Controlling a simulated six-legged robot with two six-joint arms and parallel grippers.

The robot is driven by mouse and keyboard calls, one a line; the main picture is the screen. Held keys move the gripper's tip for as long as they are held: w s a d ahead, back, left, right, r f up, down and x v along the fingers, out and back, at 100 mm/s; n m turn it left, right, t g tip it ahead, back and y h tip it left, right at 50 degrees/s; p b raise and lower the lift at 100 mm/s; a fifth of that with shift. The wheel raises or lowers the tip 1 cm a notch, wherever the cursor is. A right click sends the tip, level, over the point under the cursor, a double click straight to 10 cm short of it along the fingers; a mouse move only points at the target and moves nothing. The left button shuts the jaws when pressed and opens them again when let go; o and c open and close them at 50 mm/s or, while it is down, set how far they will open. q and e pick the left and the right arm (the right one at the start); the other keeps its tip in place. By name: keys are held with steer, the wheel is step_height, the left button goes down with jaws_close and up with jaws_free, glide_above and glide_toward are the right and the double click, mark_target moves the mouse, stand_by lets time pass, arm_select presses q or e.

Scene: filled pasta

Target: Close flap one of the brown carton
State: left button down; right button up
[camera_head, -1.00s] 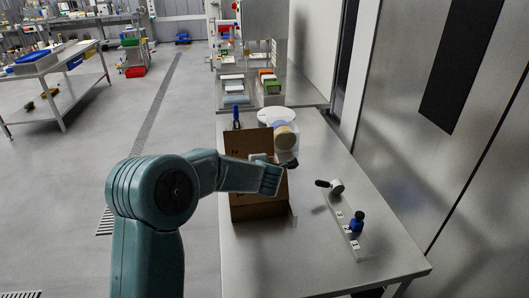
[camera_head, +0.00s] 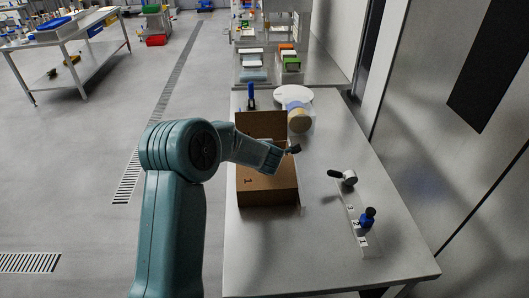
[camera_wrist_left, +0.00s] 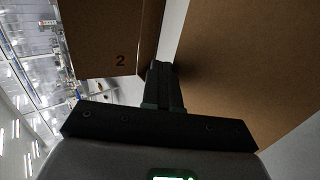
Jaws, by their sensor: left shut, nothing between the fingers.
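The brown carton (camera_head: 266,199) stands on the steel table. Its far flap (camera_head: 261,124) is raised; a flap marked 2 (camera_wrist_left: 105,35) shows at the left in the left wrist view. A panel marked 1 (camera_head: 270,181), flap one, lies at a low angle over the near part of the carton; I cannot tell if it is fully flat. My left gripper (camera_head: 293,149) is shut and empty over the carton's right side. In the left wrist view its fingers (camera_wrist_left: 161,68) point between flap 2 and a large brown panel (camera_wrist_left: 240,70). My right gripper is out of view.
Round yellowish pieces (camera_head: 299,121), a white disc (camera_head: 294,95) and a blue item (camera_head: 250,96) lie behind.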

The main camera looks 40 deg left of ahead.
arm_select(q)
steer(key=shift+s+a+f, duration=0.1)
steer(key=shift+a+f, duration=0.25)
steer(key=shift+f, duration=0.3)
steer(key=shift+w+f+b, duration=0.35)
steer(key=shift+f, duration=0.1)
steer(key=shift+s+a, duration=0.1)
steer(key=shift+a, duration=0.05)
steer(key=shift+f, duration=0.1)
step_height(320, 180, up, 2)
steer(key=shift+r+p, duration=0.1)
steer(key=shift+p, duration=0.8)
